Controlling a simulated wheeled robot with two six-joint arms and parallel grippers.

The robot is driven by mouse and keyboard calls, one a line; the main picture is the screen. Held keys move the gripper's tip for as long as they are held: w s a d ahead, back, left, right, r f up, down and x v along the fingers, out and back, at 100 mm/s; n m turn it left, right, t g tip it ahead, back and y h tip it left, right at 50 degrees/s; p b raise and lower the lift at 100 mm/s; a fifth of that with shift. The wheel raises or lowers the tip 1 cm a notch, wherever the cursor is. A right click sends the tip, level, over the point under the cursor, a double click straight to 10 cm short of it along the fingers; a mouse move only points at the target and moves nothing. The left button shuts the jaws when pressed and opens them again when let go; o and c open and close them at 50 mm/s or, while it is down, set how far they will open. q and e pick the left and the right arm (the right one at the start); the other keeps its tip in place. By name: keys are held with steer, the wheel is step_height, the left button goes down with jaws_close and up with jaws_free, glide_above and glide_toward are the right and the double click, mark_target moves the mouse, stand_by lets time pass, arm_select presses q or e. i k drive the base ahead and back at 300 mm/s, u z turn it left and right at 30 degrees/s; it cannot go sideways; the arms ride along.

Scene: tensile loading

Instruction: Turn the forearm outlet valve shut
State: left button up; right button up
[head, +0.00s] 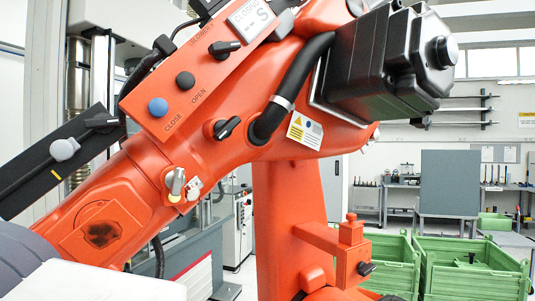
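A large orange robot arm (200,150) fills the left and middle of the head view. On its forearm are a black lever handle (228,128) and a small metal fitting with a brass base (176,184); no label tells which is the outlet valve. The black lever sits tilted next to a thick black hose. An orange panel above carries a blue button (158,107) by the word CLOSE, a black button (185,81) by OPEN and a black switch handle (225,48). Neither of my grippers is visible.
A dark bar (50,170) with a grey knob crosses at left. A black motor housing (370,65) juts out at upper right. A lower orange bracket (345,250) holds another black handle (366,268). Green crates (470,270) stand at lower right, with workbenches behind.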

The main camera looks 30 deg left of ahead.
mark_target(175, 179)
steer(key=z, duration=0.3)
steer(key=k, duration=0.4)
steer(key=u, duration=0.8)
